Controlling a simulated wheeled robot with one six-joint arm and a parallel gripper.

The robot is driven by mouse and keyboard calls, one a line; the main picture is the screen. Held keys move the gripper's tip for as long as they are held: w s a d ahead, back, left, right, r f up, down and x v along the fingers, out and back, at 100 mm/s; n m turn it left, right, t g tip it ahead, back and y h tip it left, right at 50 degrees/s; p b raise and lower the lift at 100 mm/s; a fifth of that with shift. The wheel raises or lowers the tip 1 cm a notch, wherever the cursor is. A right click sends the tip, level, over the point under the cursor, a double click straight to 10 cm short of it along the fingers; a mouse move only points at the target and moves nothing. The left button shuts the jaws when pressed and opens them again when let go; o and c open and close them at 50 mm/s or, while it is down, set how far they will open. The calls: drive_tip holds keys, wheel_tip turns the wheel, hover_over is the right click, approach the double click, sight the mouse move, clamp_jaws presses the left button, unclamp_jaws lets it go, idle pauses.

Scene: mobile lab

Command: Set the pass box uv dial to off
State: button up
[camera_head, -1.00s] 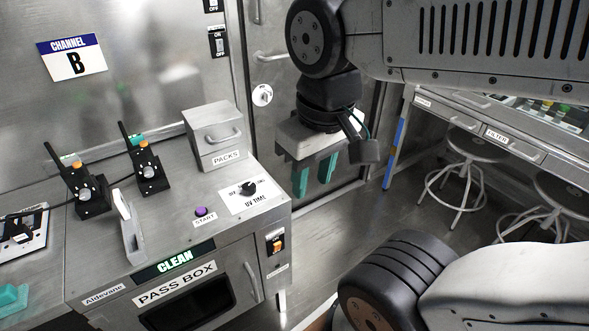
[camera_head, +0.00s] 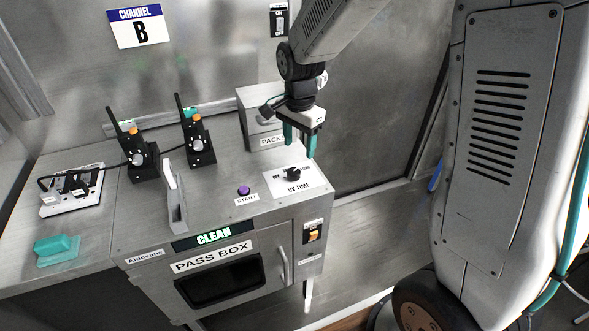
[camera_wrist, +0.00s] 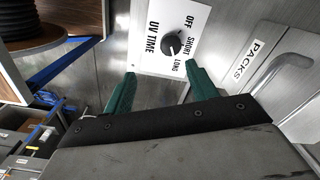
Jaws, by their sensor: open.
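The pass box (camera_head: 290,225) stands as a steel cabinet with a CLEAN display. On its top at the right is a white UV TIME plate (camera_head: 312,183) with a black dial knob (camera_head: 292,174). In the wrist view the knob (camera_wrist: 171,44) sits on its plate (camera_wrist: 150,62), marked OFF, SHORT and LONG; which mark it points at is hard to tell. My gripper (camera_head: 300,152) has teal fingers and points down, above and just behind the dial. In the wrist view my gripper (camera_wrist: 160,82) is open and empty, its fingertips apart from the knob.
A PACKS box (camera_head: 258,112) stands behind the dial, close to my gripper. A purple START button (camera_head: 243,190), an upright grey holder (camera_head: 176,205) and two black radios (camera_head: 196,140) are to the left. Open floor lies to the right.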

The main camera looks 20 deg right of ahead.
sight(294, 171)
drive_tip(key=shift+m, duration=0.6)
drive_tip(key=f, duration=0.1)
drive_tip(key=w+f, duration=0.2)
drive_tip(key=shift+w+a+f, duration=0.1)
drive_tip(key=shift+a+f, duration=0.15)
drive_tip(key=shift+f, duration=0.1)
wheel_tip(294, 171, down, 7)
drive_tip(key=shift+f, duration=0.15)
drive_tip(key=c, duration=1)
